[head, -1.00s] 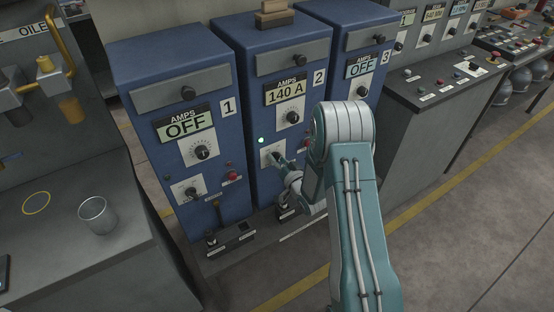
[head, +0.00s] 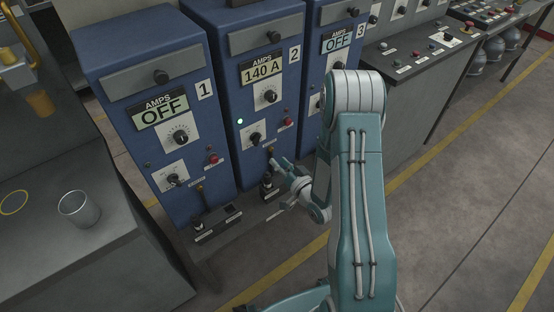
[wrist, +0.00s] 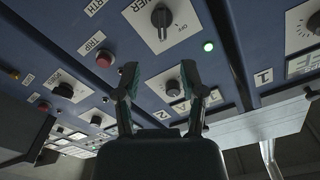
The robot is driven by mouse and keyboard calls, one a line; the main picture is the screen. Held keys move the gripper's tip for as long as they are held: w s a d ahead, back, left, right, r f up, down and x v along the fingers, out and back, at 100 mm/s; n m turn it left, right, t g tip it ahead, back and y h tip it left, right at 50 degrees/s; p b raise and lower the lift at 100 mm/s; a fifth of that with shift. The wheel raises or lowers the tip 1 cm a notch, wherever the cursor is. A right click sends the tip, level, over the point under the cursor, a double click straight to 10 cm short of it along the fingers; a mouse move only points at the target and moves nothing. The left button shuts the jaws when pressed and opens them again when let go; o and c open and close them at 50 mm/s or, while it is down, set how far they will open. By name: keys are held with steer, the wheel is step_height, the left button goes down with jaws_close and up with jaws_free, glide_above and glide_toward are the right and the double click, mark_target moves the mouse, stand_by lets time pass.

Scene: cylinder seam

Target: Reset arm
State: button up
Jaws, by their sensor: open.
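My gripper (head: 277,165) is low in front of the blue cabinet 2 (head: 237,75) in the head view. In the wrist view, the fingers of my gripper (wrist: 160,80) are apart, with nothing between them. Cabinet 2's display (head: 262,70) reads 140 A. Its green lamp (head: 240,121) is lit and also shows in the wrist view (wrist: 208,46). The lower power knob (head: 255,138) appears clear of the fingers; it is also in the wrist view (wrist: 161,18). My arm hides part of cabinet 3 (head: 322,75).
Cabinet 1 (head: 140,60) stands left, its display reading OFF. Levers (head: 200,195) stand on the low ledge in front. A metal cup (head: 75,208) is on the grey bench at left. A control desk (head: 400,85) is at right. The floor at right is open.

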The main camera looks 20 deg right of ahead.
stand_by(0.3)
step_height(320, 180, up, 18)
steer(key=s+d+n+g+h, duration=0.1)
steer(key=s+n+g+h, duration=0.1)
steer(key=g+h, duration=0.4)
steer(key=s+a+r+g, duration=0.1)
steer(key=s+r+g, duration=0.1)
steer(key=s, duration=0.5)
steer(key=s+a+r+g, duration=0.1)
steer(key=s+a+r, duration=0.1)
steer(key=s, duration=0.6)
steer(key=s+a+r+g, duration=0.2)
steer(key=s+r, duration=0.2)
steer(key=s, duration=0.4)
steer(key=shift+s+r+n+g, duration=0.2)
steer(key=shift+r+n+g, duration=0.1)
steer(key=shift+a, duration=0.1)
